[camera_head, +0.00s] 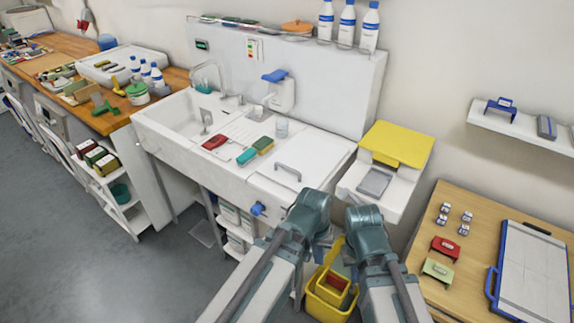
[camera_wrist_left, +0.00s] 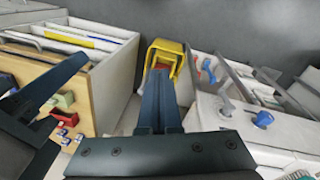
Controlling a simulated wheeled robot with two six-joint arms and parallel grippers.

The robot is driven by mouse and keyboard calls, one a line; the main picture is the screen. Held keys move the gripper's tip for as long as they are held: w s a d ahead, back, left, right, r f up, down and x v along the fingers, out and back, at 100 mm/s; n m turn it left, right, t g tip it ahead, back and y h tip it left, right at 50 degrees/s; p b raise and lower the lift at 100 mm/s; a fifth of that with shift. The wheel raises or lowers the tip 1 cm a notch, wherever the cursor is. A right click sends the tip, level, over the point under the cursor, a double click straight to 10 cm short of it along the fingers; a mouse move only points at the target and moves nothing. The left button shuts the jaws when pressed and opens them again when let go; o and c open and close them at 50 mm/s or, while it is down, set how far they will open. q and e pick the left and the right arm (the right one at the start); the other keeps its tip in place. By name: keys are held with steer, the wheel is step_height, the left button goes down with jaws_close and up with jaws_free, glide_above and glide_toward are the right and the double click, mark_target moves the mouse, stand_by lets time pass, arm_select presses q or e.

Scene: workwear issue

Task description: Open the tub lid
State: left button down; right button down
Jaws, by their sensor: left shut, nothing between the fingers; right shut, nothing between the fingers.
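A white box with a yellow lid (camera_head: 397,143) stands right of the sink unit, with a grey pad (camera_head: 374,181) at its front. A small white tub with a green lid (camera_head: 137,91) stands on the far left bench; its lid looks shut. I cannot tell which is the tub meant. My left gripper (camera_head: 311,205) is low in front of the sink unit; its fingers (camera_wrist_left: 158,78) are together and empty in the left wrist view. My right gripper (camera_head: 363,216) is beside it, below the yellow-lidded box, shut and touching neither tub.
A yellow bucket (camera_head: 330,291) with red contents stands on the floor below my grippers. The sink unit (camera_head: 160,125) has a metal handle (camera_head: 288,170) and blue knob (camera_head: 257,209). A wooden table (camera_head: 455,275) at right holds a blue-edged board (camera_head: 528,275). The left floor is clear.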

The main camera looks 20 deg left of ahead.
arm_select(q)
steer(key=w+a+n+t+h+b, duration=0.2)
steer(key=w+n+t+h+b, duration=0.25)
steer(key=w+n, duration=0.35)
steer(key=w+a+n+t+h+b, duration=0.3)
steer(key=w+n+b, duration=0.2)
steer(key=w+n, duration=0.3)
steer(key=w+a+r+n+t+y+b, duration=0.1)
steer(key=w+a+r+n+t+b, duration=0.15)
steer(key=a+n, duration=0.3)
steer(key=w+a+r+n+t+y+b, duration=0.1)
steer(key=w+a+n+t, duration=0.15)
steer(key=a+n, duration=0.35)
steer(key=w+a+r+n+t+y+b, duration=0.1)
steer(key=w+a+r+n+t, duration=0.1)
steer(key=a+n+t, duration=0.4)
steer(key=w+d, duration=0.1)
steer(key=w, duration=0.2)
steer(key=w+d+m+g, duration=0.1)
steer(key=w, duration=0.2)
steer(key=w+d+g+b, duration=0.1)
steer(key=w, duration=0.2)
steer(key=shift+w+f+g, duration=0.15)
steer(key=shift+f+g, duration=0.05)
steer(key=shift+g, duration=0.05)
steer(key=shift+w+r+p, duration=0.1)
steer(key=shift+r+p, duration=0.05)
steer(key=shift+p, duration=0.15)
